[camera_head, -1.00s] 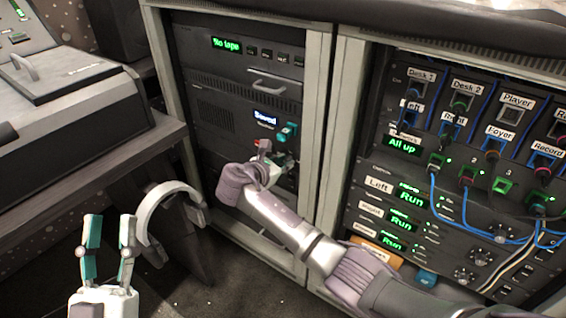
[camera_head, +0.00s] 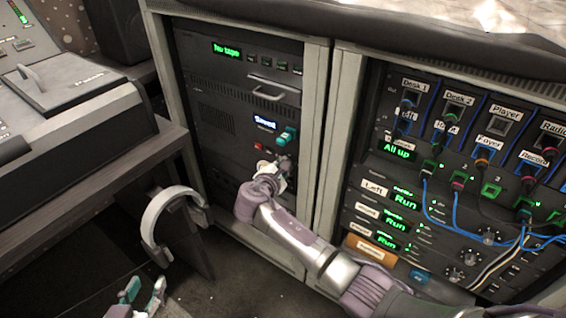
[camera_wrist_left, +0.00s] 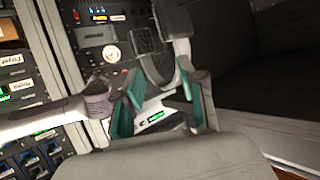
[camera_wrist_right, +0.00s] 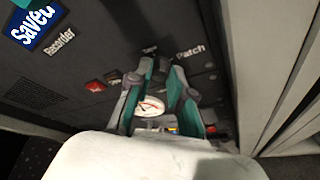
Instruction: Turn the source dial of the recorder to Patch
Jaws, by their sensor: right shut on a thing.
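The recorder panel (camera_head: 215,145) is the dark rack in the left bay, with a lit "Saved" display (camera_head: 264,122). My right gripper (camera_head: 284,166) is at the panel below that display. The "Patch" label (camera_wrist_right: 190,52) is just beyond the fingertips, to the right. Another label beside it is partly covered by a finger, and I cannot read the dial's setting. My left gripper (camera_head: 142,290) is open and empty at the bottom edge, away from the panel.
A pale cabinet post (camera_head: 325,150) stands close on the right. Headphones (camera_head: 160,215) hang at the desk, near my left gripper.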

